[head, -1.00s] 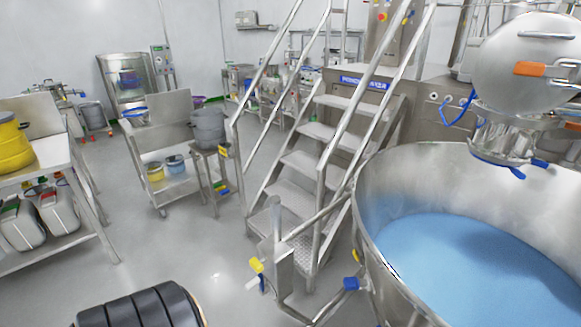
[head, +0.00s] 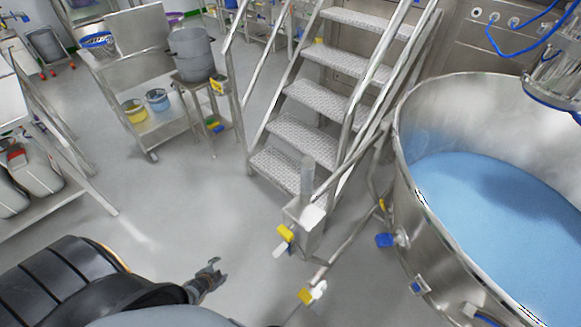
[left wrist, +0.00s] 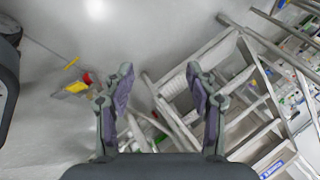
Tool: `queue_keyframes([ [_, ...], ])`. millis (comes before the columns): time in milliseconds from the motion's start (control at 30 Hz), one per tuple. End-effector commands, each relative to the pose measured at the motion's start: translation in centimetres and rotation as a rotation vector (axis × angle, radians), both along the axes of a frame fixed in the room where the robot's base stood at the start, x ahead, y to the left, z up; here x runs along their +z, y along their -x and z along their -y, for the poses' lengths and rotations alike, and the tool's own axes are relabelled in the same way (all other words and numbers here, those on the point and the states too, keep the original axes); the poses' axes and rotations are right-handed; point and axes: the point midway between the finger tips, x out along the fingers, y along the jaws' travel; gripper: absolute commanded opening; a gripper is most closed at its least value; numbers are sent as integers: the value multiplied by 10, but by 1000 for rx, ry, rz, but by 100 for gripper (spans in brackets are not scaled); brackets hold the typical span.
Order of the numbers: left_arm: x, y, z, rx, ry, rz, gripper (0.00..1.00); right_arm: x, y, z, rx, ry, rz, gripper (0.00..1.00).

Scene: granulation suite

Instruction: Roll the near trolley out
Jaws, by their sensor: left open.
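A large round steel bowl (head: 408,195) with blue powder (head: 490,215) fills the right of the head view; I cannot tell whether it is the near trolley. A steel push handle and post (head: 306,212) with yellow and blue fittings stands at its left. A two-shelf steel trolley (head: 150,120) stands farther back left. My left gripper (head: 212,277) is open and empty above the floor, left of the post and apart from it. In the left wrist view its two fingers (left wrist: 158,88) are spread with nothing between them. My right gripper is out of view.
Metal steps (head: 300,135) with railings rise behind the post. A small stand holds a grey pot (head: 191,55). A steel table (head: 60,170) with containers underneath stands at the left edge. The grey floor (head: 190,205) between is clear.

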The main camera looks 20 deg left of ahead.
Motion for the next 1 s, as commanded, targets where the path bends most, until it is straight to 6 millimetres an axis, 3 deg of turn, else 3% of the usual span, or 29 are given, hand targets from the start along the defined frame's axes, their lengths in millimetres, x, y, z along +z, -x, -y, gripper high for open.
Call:
queue_keyframes([
  [167,84,-87,-29,-386,-288,210,57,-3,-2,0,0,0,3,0],
  [267,162,-144,-25,-698,-559,384,57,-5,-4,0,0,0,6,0],
  [300,201,-166,-15,-847,-701,471,57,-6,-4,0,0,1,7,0],
  [367,263,-191,12,-1079,-945,620,57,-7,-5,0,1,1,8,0],
  [400,302,-199,37,-1220,-1112,727,57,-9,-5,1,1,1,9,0],
  [500,376,-196,100,-1482,-1484,989,57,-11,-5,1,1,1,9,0],
  [533,391,-191,117,-1534,-1575,1058,57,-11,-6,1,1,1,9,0],
  [600,418,-178,146,-1609,-1738,1196,57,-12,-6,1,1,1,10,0],
  [700,436,-165,168,-1650,-1864,1307,57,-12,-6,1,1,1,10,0],
  [867,439,-162,173,-1655,-1897,1334,57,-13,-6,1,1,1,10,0],
  [1000,436,-170,184,-1648,-1897,1335,57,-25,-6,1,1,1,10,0],
])
